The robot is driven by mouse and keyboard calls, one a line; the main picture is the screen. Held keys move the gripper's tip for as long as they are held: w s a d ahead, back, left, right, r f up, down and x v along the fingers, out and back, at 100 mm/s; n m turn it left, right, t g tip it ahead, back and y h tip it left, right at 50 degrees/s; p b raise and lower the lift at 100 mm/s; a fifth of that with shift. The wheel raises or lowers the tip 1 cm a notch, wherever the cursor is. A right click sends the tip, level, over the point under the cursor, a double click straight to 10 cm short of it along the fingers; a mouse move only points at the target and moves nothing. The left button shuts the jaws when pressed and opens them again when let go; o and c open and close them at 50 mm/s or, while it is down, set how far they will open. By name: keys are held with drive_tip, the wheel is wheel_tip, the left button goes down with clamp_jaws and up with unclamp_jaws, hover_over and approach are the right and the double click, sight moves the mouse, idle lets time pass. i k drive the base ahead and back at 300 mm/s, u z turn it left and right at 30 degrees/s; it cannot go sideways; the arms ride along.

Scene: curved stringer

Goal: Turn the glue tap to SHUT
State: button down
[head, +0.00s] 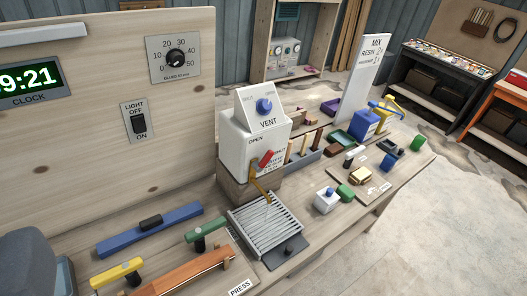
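The glue tap is on the white dispenser box (240,150) at the middle of the bench. Its red handle (263,160) sits on the front of the box, tilted up to the right. The word OPEN is readable at the upper left of that face; other lettering near the handle is too small to read surely. An amber strip (259,186), which looks like glue, runs from below the handle down towards a slatted metal grate (266,222). A blue VENT knob (264,106) is on the sloped top panel.
A light switch (138,123) and a dial (176,57) are on the wooden panel at left. Blue (150,230), green (206,228) and yellow (117,273) tools lie at front left. Floor at right is open.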

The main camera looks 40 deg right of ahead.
sight(259, 167)
drive_tip(key=i, duration=0.85)
drive_tip(key=u, duration=0.05)
